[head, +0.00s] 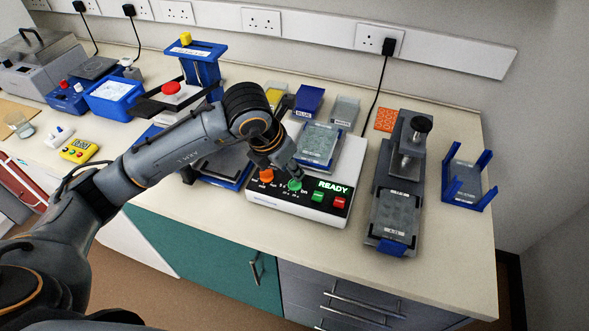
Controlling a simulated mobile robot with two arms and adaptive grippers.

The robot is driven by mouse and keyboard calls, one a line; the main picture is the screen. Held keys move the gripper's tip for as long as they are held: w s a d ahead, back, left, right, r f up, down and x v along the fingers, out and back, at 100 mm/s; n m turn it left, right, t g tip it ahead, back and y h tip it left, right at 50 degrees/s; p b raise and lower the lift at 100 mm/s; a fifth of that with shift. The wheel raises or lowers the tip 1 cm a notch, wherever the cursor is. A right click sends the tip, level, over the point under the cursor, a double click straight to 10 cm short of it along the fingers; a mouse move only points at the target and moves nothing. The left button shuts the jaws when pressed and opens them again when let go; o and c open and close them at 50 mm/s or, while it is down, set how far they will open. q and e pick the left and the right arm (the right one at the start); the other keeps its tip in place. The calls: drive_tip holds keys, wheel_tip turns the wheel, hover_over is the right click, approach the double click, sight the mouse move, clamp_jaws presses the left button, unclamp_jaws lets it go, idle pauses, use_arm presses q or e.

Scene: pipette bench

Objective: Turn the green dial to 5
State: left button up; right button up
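The green dial (295,186) is on the dark front panel of a white machine (283,212) in the middle of the bench. Small markings surround the dial, but they are too small to read its setting. My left arm reaches in from the left, and my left gripper (293,177) is right at the dial, pointing down at it from above and behind. The fingers are small and dark here, so I cannot tell whether they are closed on the dial. My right gripper is not in view.
An orange dial (266,176) sits left of the green one. A READY display (332,186), a green button (317,196) and a red button (340,202) are to its right. A grey press (398,195) stands further right. A red-topped device (172,90) stands behind my arm.

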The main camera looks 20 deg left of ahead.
sight(293, 180)
use_arm(q)
drive_tip(key=x, duration=0.3)
drive_tip(key=shift+d+f+p, duration=0.1)
drive_tip(key=shift+f+p, duration=0.05)
drive_tip(key=shift+p, duration=0.15)
drive_tip(key=shift+w+f, duration=0.15)
drive_tip(key=shift+f, duration=0.2)
drive_tip(key=shift+c, duration=0.4)
clamp_jaws()
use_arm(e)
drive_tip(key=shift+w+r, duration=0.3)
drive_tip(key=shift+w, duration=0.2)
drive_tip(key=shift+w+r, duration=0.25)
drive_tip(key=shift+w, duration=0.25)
